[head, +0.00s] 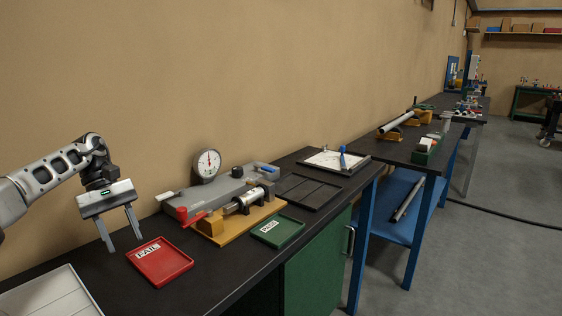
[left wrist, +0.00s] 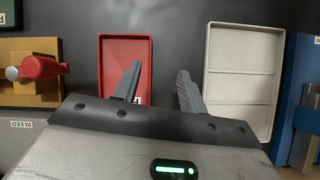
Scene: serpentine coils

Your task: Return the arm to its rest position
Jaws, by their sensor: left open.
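My left gripper (head: 122,232) comes in from the left in the head view, raised above the black bench, left of the red FAIL tray. Its two fingers are apart with nothing between them. In the left wrist view the open fingers (left wrist: 157,84) point toward the bench, one over the red tray and one beside the pale tray. The left arm (head: 45,178) reaches in bent from the left edge. My right gripper shows in neither view.
The red FAIL tray (head: 160,262), pale tray (head: 48,298) and green PASS tray (head: 277,231) lie on the bench (head: 222,272). Behind them stand a fixture with a red handle (head: 193,219) and a dial gauge (head: 207,163). A blue-legged bench (head: 416,235) stands right.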

